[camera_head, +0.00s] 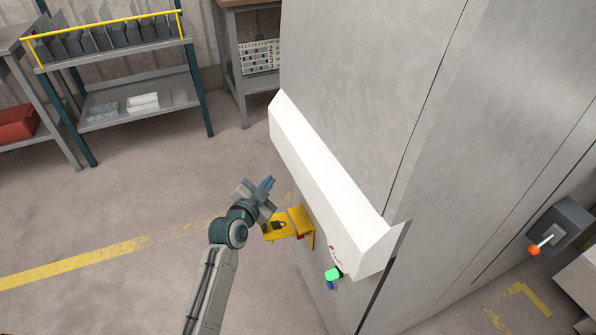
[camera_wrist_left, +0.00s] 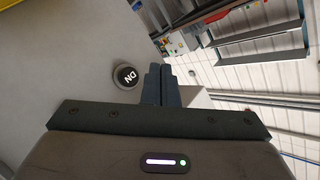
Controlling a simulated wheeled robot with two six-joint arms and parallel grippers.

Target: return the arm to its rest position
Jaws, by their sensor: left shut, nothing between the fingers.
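My left arm comes in from the bottom of the head view. Its left gripper (camera_head: 269,182) is up in the air in front of the machine's white slanted ledge (camera_head: 325,185). In the left wrist view the two dark fingers (camera_wrist_left: 161,70) lie together with nothing between them. A round dark button with white lettering (camera_wrist_left: 125,76) sits on a pale surface just left of the fingertips there. I cannot tell whether they touch. My right gripper is in neither view.
The tall grey machine (camera_head: 360,80) fills the right. A yellow bracket with a padlock sign (camera_head: 278,226) is close beside my left wrist. A green-topped part (camera_head: 333,273) is below the ledge. A grey box with an orange handle (camera_head: 562,226) is far right. Floor at left is clear.

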